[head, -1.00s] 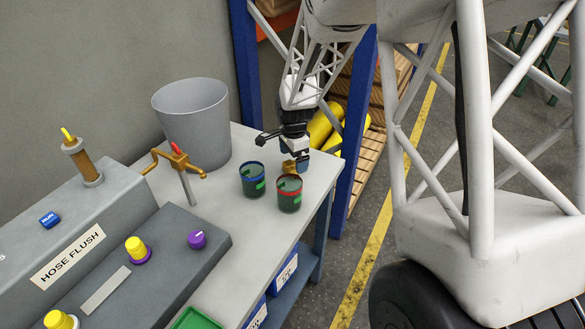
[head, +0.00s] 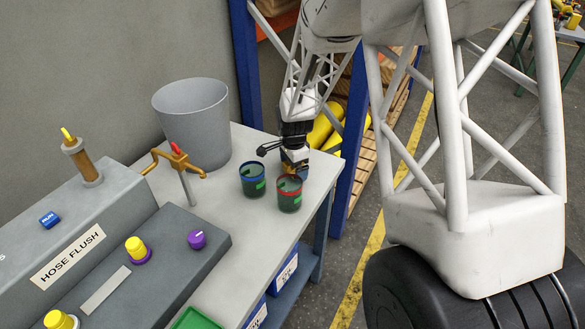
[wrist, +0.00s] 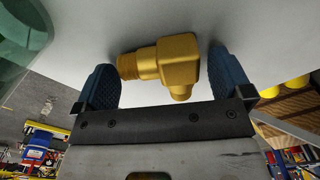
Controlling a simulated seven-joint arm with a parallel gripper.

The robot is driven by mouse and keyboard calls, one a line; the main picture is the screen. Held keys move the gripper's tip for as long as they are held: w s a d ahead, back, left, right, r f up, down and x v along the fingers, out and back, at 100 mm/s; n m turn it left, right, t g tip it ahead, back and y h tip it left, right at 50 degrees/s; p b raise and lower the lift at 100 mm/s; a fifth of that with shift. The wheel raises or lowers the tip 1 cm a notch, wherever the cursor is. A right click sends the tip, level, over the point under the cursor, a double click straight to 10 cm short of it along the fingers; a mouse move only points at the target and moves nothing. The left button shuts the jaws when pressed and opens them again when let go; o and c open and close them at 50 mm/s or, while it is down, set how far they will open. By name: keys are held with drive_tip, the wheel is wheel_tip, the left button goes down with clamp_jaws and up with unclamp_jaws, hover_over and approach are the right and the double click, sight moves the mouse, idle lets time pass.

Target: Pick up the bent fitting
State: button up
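The bent fitting (wrist: 170,63) is a brass elbow with a threaded end. In the wrist view it lies between the two blue finger pads of my gripper (wrist: 160,70), its threaded end towards the left pad and its elbow body by the right pad. A narrow gap shows at the right pad; the left pad is very near the thread, and I cannot tell if they touch. The fingers stand wide apart. In the head view my gripper (head: 295,163) points down at the bench top behind the two cups, and the fitting is mostly hidden there.
A blue-rimmed cup (head: 253,180) and a red-rimmed cup (head: 289,194) stand close in front of my gripper. A grey bucket (head: 193,122) and a brass tap (head: 177,160) are to the left. The bench's right edge (head: 318,208) is near.

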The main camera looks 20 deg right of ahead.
drive_tip(key=c, duration=0.9)
drive_tip(key=shift+c, duration=0.2)
drive_tip(key=shift+r, duration=0.15)
wheel_tip(320, 180, up, 10)
idle(0.5)
